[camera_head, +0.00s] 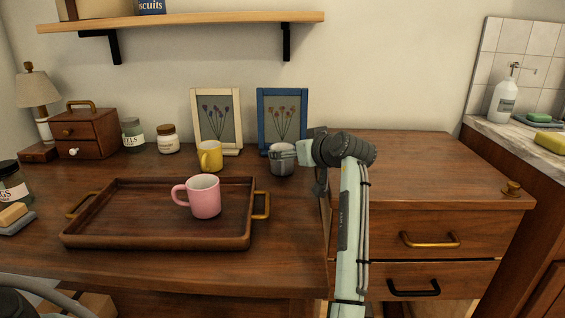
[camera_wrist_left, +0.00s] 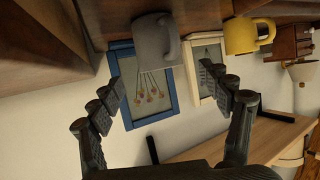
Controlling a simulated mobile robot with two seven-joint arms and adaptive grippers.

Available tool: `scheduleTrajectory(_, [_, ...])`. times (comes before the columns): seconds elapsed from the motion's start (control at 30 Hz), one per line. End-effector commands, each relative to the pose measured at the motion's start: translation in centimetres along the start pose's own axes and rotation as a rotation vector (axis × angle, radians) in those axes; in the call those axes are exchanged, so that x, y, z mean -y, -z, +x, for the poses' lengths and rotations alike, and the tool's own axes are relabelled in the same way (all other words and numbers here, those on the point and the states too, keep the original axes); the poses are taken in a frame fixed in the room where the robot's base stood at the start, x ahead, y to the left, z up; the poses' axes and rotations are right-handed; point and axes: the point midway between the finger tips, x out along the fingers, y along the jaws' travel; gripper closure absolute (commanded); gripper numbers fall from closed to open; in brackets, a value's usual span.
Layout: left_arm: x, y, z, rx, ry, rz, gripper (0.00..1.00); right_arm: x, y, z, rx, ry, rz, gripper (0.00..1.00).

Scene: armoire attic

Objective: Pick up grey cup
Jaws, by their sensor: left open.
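The grey cup (camera_head: 282,167) stands upright on the wooden desk in front of the blue-framed picture. It also shows in the left wrist view (camera_wrist_left: 153,38), just beyond and between the spread fingers. My left gripper (camera_head: 290,151) reaches in from the right in the head view and partly covers the cup's upper part. In the wrist view the gripper (camera_wrist_left: 165,78) is open, with nothing held between the fingertips. Whether a finger touches the cup cannot be told. My right gripper is not in view.
A yellow mug (camera_head: 210,156) stands left of the grey cup. A pink mug (camera_head: 204,197) stands on a wooden tray (camera_head: 150,241). The blue frame (camera_head: 262,117) and white frame (camera_head: 196,125) stand close behind. A raised drawer cabinet (camera_head: 425,170) is to the right.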

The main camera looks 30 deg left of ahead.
Motion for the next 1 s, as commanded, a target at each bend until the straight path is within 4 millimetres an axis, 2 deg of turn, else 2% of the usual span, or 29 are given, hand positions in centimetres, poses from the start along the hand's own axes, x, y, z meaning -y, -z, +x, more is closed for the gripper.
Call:
scheduleTrajectory(0.3, [0.1, 0.0, 4.4, 0.0, 0.002, 0.001, 0.22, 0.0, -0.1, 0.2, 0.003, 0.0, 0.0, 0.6])
scheduleTrajectory(0.6, [0.0, 0.0, 4.9, 0.0, 0.0, 0.0, 0.22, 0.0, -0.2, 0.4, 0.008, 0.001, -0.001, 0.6])
scheduleTrajectory(1.0, [0.0, 0.0, 4.9, 0.0, 0.0, 0.001, 0.71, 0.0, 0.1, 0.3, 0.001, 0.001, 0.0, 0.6])
